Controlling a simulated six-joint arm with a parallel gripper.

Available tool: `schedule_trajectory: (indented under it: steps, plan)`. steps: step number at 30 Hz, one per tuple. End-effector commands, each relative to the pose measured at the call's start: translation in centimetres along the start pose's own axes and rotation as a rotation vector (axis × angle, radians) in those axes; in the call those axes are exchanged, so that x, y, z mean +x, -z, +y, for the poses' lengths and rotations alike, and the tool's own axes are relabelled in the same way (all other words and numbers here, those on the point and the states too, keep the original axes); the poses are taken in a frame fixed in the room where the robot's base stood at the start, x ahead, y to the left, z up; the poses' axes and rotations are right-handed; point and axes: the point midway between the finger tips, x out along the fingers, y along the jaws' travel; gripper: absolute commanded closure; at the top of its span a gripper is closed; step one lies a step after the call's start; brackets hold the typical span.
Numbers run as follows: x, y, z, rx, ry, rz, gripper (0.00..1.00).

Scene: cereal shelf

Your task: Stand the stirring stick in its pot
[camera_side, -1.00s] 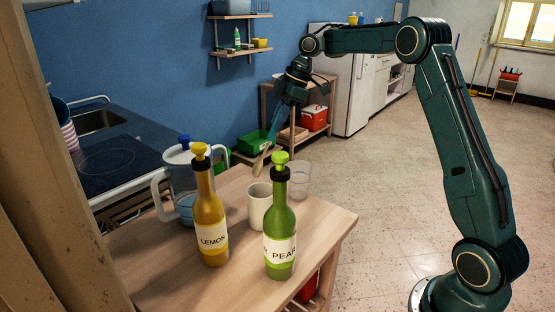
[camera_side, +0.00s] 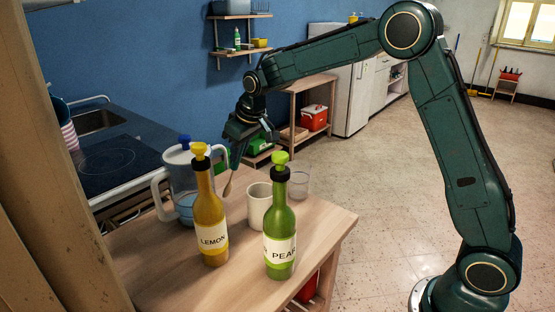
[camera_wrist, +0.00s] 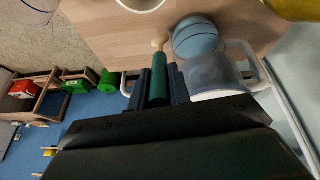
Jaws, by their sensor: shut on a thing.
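The stirring stick (camera_side: 228,184) has a teal handle and a pale wooden spoon-like end. My gripper (camera_side: 239,143) is shut on its handle, and the wooden end hangs down with a slight tilt. In the wrist view the stick (camera_wrist: 159,72) lies between the two dark fingers of my gripper (camera_wrist: 158,92). A white mug-like pot (camera_side: 259,206) stands on the table, right of and below the stick's tip in the side view. Its rim shows at the top of the wrist view (camera_wrist: 141,3). The stick is outside the pot.
A clear jug (camera_side: 178,165) with blue contents stands left of the stick, close to it. A lemon bottle (camera_side: 211,231) and a pear bottle (camera_side: 280,238) stand in front. A clear glass (camera_side: 300,184) is right of the pot. The wooden table (camera_side: 325,222) is clear at right.

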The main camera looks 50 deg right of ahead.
Motion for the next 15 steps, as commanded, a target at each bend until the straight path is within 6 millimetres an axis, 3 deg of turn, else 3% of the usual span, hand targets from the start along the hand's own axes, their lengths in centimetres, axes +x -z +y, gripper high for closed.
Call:
schedule_trajectory:
  steps: [6,15]
  plan:
    - [0.2,-1.1,-1.1,0.121,-0.05,-0.008,1.0]
    - [-1.8,0.0,-0.7,0.048,-0.029,-0.062,1.0]
